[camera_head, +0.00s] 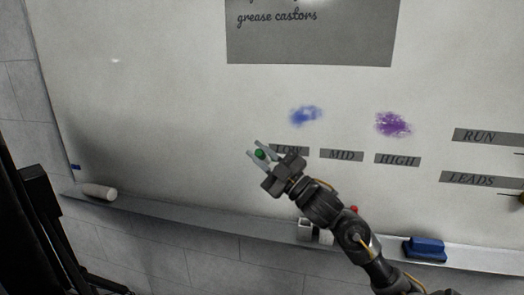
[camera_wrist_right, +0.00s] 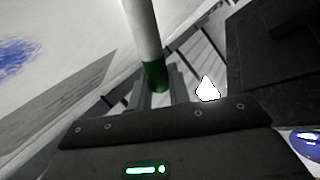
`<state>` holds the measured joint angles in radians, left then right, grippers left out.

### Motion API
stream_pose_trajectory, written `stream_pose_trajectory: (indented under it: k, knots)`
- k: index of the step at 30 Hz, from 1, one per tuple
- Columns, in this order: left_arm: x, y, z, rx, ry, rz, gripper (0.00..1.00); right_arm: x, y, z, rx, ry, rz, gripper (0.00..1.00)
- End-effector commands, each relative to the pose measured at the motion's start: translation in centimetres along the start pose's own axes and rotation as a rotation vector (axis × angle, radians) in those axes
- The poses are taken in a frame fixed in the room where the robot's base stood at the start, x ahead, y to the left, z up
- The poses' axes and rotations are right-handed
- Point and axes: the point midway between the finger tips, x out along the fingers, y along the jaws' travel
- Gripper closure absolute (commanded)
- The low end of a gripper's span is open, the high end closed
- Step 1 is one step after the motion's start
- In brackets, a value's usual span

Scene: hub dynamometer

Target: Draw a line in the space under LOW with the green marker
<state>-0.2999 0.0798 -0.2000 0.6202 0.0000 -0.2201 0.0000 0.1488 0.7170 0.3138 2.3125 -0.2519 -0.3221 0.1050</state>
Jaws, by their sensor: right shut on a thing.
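My right gripper (camera_head: 258,150) is shut on the green marker (camera_head: 260,154) in front of the whiteboard (camera_head: 170,120), just left of the LOW label (camera_head: 293,150). The marker shows in the right wrist view as a white barrel with a green end (camera_wrist_right: 154,72), held between the fingers. In the head view mostly its green end shows, and I cannot tell whether its tip touches the board. My gripper covers part of the LOW label and the space under it. My left gripper is not in view.
The MID label (camera_head: 341,155) and HIGH label (camera_head: 397,160) lie to the right. Blue (camera_head: 306,116) and purple (camera_head: 393,124) smudges sit above the labels. The ledge (camera_head: 210,223) below holds a white cylinder (camera_head: 98,191) and a blue eraser (camera_head: 425,248).

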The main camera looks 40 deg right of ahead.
Motion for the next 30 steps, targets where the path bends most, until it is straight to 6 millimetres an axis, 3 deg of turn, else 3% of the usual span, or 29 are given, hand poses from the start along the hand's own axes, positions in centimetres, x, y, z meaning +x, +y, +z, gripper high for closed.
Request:
stream_pose_trajectory:
  k: [18, 30]
  knots:
    - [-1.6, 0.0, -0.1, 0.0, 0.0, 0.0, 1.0, -2.0, -2.9, -5.4, 0.003, 0.001, 0.0, 1.0]
    - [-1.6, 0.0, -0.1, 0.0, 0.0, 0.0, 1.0, -2.2, -3.3, -5.8, 0.0, 0.001, 0.0, 1.0]
